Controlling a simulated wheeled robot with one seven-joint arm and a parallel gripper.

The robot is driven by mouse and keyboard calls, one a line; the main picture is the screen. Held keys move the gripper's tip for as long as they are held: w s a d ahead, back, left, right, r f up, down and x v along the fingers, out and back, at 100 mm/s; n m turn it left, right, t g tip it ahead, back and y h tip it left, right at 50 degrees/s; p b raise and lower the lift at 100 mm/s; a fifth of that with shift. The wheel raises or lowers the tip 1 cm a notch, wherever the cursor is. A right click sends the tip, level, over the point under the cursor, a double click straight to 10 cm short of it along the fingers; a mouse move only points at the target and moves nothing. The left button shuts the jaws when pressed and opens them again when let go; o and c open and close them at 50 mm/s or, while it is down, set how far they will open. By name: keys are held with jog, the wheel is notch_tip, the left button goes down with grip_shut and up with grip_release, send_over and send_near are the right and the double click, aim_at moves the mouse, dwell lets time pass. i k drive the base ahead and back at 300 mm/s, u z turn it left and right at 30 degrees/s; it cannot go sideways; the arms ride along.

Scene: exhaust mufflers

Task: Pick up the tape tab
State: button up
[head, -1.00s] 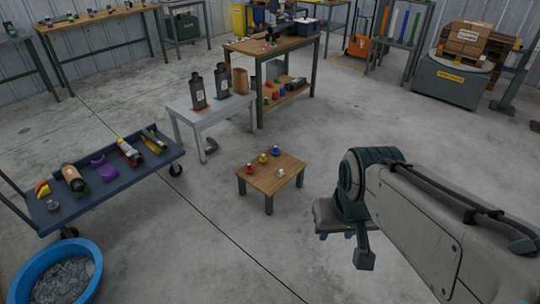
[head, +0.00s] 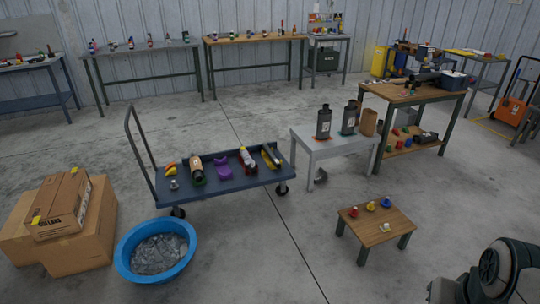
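No piece can be named as the tape tab with certainty. Small yellow patches that look like tape show on the cardboard boxes at the left: an upper yellow patch (head: 73,170) on the top box and a lower yellow patch (head: 36,221) at its lower left corner. Whether either stands loose from the cardboard is too small to tell. My arm shows only at the bottom right corner, far across the floor from the boxes. My gripper's fingers are below the picture edge.
The top box (head: 66,212) rests on larger cardboard boxes (head: 95,245). A blue tub (head: 126,262) of scrap stands right of them. A blue cart (head: 225,181) with several parts stands behind. A low wooden table (head: 365,235) is nearer my arm. Open floor lies between.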

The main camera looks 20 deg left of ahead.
aim_at(386, 228)
jog(key=u, duration=0.2)
jog(key=i, duration=2.7)
jog(key=z, duration=0.5)
